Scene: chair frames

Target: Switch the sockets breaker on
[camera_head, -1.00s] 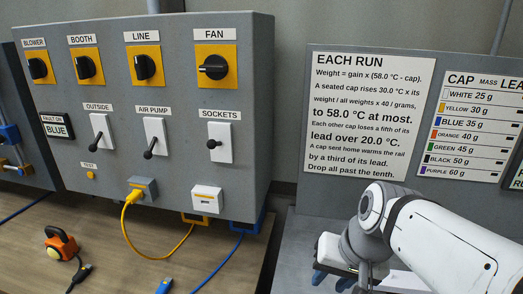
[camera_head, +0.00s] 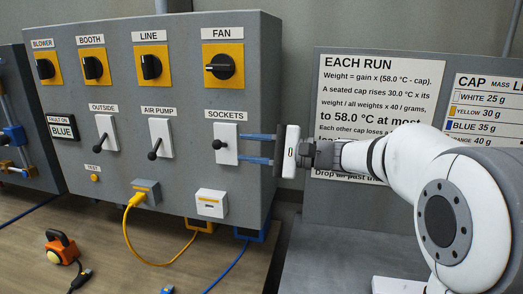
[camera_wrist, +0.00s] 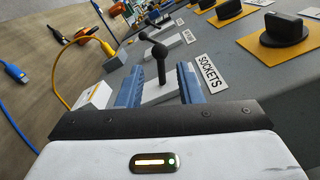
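The sockets breaker (camera_head: 226,154) is a white plate with a black knobbed lever, under the SOCKETS label on the grey panel. Its lever sticks out to the left in the head view, with the knob about mid-plate. My gripper (camera_head: 240,148) is at the plate's right side, its two blue fingers apart, one above the other, pointing left at the plate. In the wrist view the breaker lever (camera_wrist: 160,65) stands between the open fingers (camera_wrist: 160,82), with a visible gap on each side. I cannot tell whether the fingertips touch the plate.
The outside breaker (camera_head: 107,131) and air pump breaker (camera_head: 161,138) are to the left, levers slanting down-left. The fan knob (camera_head: 220,67) is above. A white outlet (camera_head: 212,204) is below, and a yellow plug (camera_head: 139,198) with its cable hangs lower left.

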